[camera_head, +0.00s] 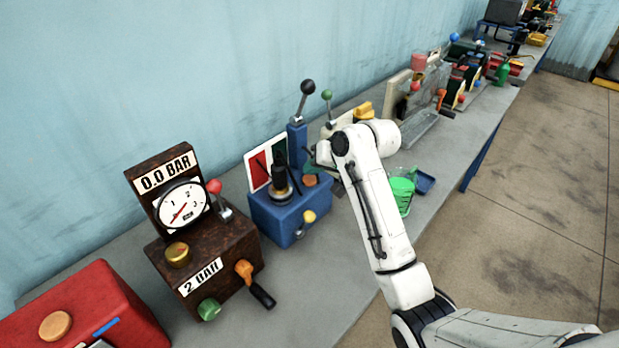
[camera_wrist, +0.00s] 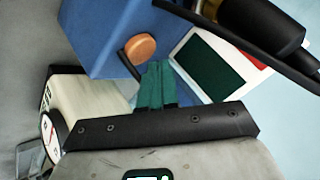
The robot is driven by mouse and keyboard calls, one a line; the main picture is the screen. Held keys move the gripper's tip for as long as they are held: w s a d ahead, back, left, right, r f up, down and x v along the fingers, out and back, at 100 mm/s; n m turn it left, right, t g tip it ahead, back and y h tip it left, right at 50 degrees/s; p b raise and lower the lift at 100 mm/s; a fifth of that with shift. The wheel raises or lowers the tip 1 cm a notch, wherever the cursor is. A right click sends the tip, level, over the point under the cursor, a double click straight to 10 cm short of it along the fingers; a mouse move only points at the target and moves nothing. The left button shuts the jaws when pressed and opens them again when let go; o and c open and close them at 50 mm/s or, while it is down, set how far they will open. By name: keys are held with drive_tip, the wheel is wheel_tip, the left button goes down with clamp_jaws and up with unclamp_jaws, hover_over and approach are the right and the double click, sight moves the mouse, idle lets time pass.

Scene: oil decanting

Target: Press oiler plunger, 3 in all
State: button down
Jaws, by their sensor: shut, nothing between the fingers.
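The blue box (camera_head: 268,217), which looks like the oiler, stands on the bench left of my arm. A black upright part (camera_head: 279,176) on its top looks like the plunger; a similar black part (camera_wrist: 262,22) is at the upper right of the wrist view. The blue box's side (camera_wrist: 105,35) fills the upper left there. A copper-coloured round cap (camera_head: 310,180) is on the box; it shows in the wrist view (camera_wrist: 140,48) just ahead of my fingers. My gripper (camera_wrist: 158,68) has its green fingers shut together and empty. In the head view my arm partly hides it.
A red and green panel (camera_head: 257,172) stands behind the box. A brown gauge unit (camera_head: 205,250) and a red box (camera_head: 100,312) are to the left. A green cup (camera_head: 402,192) stands right of my arm. A black-knobbed lever (camera_head: 307,88) rises at the back.

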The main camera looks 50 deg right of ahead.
sight(314, 180)
drive_tip(key=shift+r+p, duration=2.55)
drive_tip(key=shift+p, duration=0.05)
idle(0.7)
